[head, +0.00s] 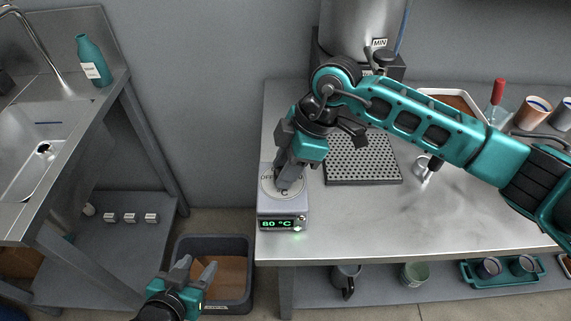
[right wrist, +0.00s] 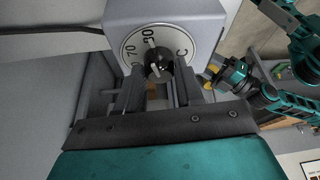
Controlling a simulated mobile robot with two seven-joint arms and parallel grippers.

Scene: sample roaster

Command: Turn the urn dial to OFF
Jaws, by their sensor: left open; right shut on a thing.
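The urn dial is a round pale plate (right wrist: 132,48) with a black knob (right wrist: 158,62) on a grey control box (head: 283,212). The knob's white pointer points near the number beside 70. The box's green display (head: 281,223) reads 80 °C. My right gripper (head: 285,184) is shut on the knob, partly hiding the dial in the head view. My left gripper (head: 199,273) is open and empty, low over the floor near a bin.
The urn (head: 350,30) stands at the back of the steel table, behind a perforated drip tray (head: 362,160). A grey bin (head: 228,252) is on the floor between table and sink. Cups and a white tray (head: 448,95) are at the right. The table's front right is clear.

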